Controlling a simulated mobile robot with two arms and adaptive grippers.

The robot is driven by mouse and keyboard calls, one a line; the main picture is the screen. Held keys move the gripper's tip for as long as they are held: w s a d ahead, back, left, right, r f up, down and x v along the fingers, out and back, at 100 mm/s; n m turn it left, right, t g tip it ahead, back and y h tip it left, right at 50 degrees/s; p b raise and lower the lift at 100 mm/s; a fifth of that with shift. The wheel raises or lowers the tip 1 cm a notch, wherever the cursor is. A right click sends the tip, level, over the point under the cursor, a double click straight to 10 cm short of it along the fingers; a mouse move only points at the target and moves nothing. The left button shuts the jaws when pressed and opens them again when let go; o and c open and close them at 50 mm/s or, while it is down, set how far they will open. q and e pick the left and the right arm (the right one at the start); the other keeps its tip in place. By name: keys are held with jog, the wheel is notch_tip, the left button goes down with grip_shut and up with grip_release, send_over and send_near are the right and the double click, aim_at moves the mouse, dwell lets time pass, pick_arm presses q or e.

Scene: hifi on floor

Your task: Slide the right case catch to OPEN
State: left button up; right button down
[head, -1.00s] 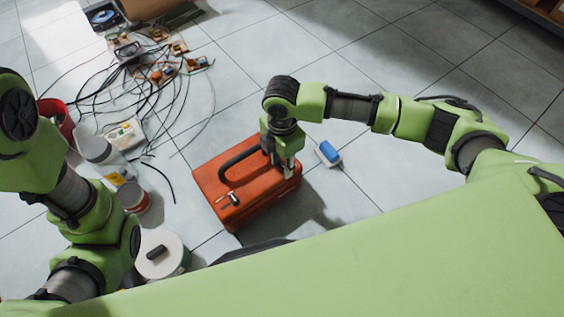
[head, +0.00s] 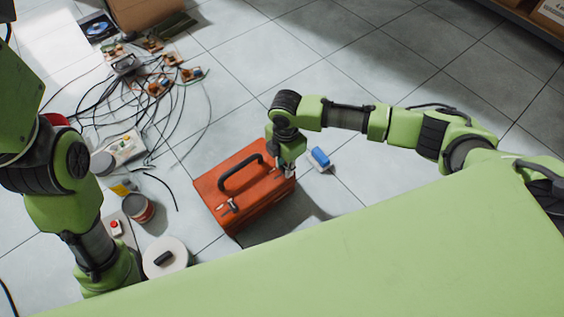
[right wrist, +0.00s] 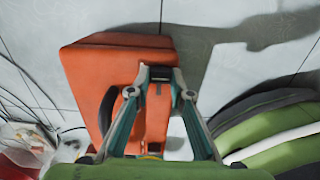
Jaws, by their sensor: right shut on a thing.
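The orange-red case (head: 214,191) lies on the tiled floor with its dark handle (head: 240,171) up; it also shows in the right wrist view (right wrist: 88,88). A small metal catch (head: 230,206) shows on its left part. My right gripper (head: 287,171) is at the right part of the case, beyond the handle. In the right wrist view its fingertips (right wrist: 159,75) are close together over the case's edge, shut on the right catch, which they mostly hide. The catch's exact position cannot be read. My left arm is at the left; its gripper is out of view.
A blue-and-white block (head: 319,158) lies just right of the case. Left of it stand an open tin (head: 138,208) and a white round spool (head: 165,258). Loose cables and circuit boards (head: 158,88) spread behind.

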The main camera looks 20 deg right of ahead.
jog(key=shift+w+d, duration=0.1)
jog(key=shift+d, duration=0.15)
jog(key=c, duration=1.8)
grip_release()
jog(key=shift+r, duration=0.1)
notch_tip(320, 180, up, 12)
jog(key=shift+f, duration=0.1)
